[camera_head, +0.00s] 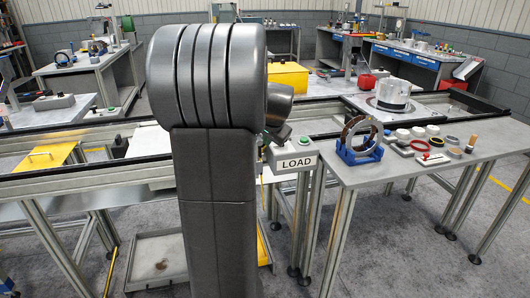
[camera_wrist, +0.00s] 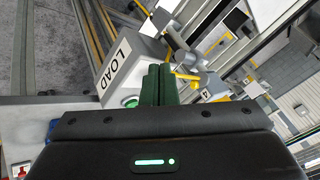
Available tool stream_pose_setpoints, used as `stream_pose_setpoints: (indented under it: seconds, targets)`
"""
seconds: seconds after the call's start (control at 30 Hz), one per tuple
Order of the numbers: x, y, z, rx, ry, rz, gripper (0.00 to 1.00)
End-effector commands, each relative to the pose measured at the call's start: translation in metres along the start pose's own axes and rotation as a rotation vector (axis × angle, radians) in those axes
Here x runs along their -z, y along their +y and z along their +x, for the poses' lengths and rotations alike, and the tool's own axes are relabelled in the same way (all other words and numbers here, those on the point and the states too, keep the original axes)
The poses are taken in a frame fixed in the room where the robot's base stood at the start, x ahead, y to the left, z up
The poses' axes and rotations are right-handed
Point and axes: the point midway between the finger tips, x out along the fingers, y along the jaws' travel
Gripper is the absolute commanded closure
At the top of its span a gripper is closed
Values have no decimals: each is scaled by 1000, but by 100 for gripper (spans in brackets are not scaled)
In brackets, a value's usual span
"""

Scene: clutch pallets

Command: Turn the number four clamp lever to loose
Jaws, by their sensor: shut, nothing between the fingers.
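In the wrist view my gripper (camera_wrist: 159,72) is shut and empty, its two dark green fingers side by side. Just right of the fingertips is a grey clamp with a yellow lever (camera_wrist: 187,75). A small tag marked 4 (camera_wrist: 206,94) lies right of it, so this looks like the number four lever. The fingertips appear close to the lever, but I cannot tell whether they touch. Another yellow lever (camera_wrist: 217,44) shows farther up.
A grey LOAD box (camera_head: 292,158) with a green button stands beside the rail; it is left of my fingers in the wrist view (camera_wrist: 120,68). A side table (camera_head: 360,176) at right holds a blue stand with a ring (camera_head: 360,140) and several small parts.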

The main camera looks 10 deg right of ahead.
Motion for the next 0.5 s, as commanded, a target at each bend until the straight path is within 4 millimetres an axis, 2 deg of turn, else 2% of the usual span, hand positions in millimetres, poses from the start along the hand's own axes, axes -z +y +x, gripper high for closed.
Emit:
stream_pose_setpoints:
  seconds: [0.17,0.5]
  targets:
    - [6,-2,13,5,7,11,100]
    - [5,-2,71,4,5,9,100]
